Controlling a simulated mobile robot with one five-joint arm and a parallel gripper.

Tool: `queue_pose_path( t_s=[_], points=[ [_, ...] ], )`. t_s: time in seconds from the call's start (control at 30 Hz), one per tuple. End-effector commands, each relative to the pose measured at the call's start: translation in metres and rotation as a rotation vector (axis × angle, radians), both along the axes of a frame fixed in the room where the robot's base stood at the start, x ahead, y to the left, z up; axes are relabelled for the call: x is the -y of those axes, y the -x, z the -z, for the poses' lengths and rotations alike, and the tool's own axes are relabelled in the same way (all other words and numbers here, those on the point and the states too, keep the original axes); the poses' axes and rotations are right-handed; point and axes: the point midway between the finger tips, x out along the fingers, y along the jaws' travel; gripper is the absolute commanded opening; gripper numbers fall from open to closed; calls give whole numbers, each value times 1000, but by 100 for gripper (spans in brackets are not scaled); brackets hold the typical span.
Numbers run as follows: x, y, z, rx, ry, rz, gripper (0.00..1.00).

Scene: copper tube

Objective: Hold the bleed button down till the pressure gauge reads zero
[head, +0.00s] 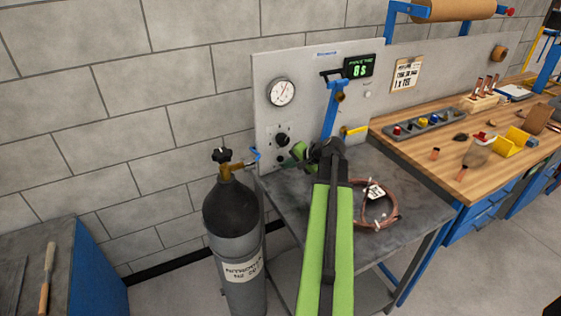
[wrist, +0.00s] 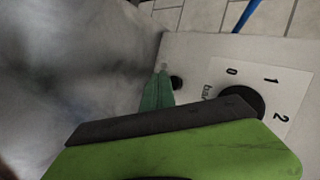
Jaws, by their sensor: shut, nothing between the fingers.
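The pressure gauge (head: 281,92) is a white round dial on the upper left of the grey panel. Its needle is too small to read surely, but seems to point up and right. My gripper (head: 297,156) is at the panel's lower left, below the black knob (head: 282,140). In the wrist view my green fingers (wrist: 160,88) are shut and empty, tips close to the panel. A small black round part (wrist: 177,83), perhaps the bleed button, is just right of the fingers. I cannot tell whether they touch it. The knob (wrist: 238,104) has a scale marked 0, 1, 2.
A black-and-grey gas cylinder (head: 234,212) with a valve stands left of the steel bench (head: 410,205). A copper tube coil (head: 388,220) lies on the bench, right of my arm. A timer display (head: 359,67) glows green. A wooden workbench (head: 440,160) with tools extends right.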

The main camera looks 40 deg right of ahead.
Motion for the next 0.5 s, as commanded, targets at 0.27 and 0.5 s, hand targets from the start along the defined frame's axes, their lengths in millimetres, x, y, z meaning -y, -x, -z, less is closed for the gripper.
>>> queue_pose_path(
  t_s=[0.27, 0.5],
  points=[
    [3, -7, 0, 0, 0, 0, 0],
    [3, -7, 0, 0, 0, 1, 0]
  ],
)
